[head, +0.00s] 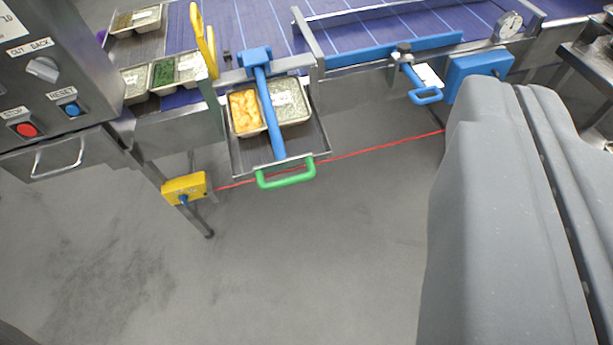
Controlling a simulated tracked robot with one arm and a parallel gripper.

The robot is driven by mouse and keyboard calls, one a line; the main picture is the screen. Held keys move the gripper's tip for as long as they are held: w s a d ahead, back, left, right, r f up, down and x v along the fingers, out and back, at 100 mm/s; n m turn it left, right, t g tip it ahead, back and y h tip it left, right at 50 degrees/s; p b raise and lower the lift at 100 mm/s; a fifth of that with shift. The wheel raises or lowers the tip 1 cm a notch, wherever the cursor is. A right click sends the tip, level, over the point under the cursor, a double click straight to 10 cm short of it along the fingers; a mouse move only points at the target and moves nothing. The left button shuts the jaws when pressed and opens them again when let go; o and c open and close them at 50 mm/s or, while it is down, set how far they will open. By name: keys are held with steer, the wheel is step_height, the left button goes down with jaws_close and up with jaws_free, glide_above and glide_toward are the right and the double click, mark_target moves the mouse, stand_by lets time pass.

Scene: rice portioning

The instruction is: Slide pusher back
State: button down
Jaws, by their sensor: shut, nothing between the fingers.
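A blue T-shaped pusher (264,95) lies across a metal tray (237,157) at the front of the conveyor. Its crosspiece is at the belt edge and its bar runs toward me, between two food portions. The tray has a green handle (287,178) at its near end. An orange-filled container (245,112) is left of the bar and a pale, labelled one (289,102) is right of it. My gripper is not in view. My grey arm covers the lower right.
A purple conveyor (350,35) runs along the back. A control box (45,75) stands at left, with filled containers (178,70) beside it. A red beam runs right from a yellow sensor box (186,188). Another blue handle (425,96) is at right. The grey floor in front is clear.

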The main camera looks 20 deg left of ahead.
steer(key=w+f+m+g+y+p, duration=0.1)
steer(key=w+f+m, duration=0.15)
steer(key=f, duration=0.35)
steer(key=w+a+f+m+g+y+p, duration=0.1)
steer(key=w+f, duration=0.3)
steer(key=f, duration=0.3)
steer(key=w+f+m+g+y+p, duration=0.1)
steer(key=w+f+m+g, duration=0.15)
steer(key=f, duration=0.35)
steer(key=a+f+m+g+y+p, duration=0.1)
steer(key=a+f+m+y, duration=0.2)
steer(key=f, duration=0.6)
steer(key=a+f+m+g, duration=0.1)
steer(key=a+f+m, duration=0.1)
steer(key=a+f, duration=0.5)
steer(key=w+d+b+x, duration=0.1)
steer(key=x, duration=1.2)
steer(key=shift+w+r, duration=0.25)
steer(key=shift+w, duration=0.3)
steer(key=shift+d, duration=0.2)
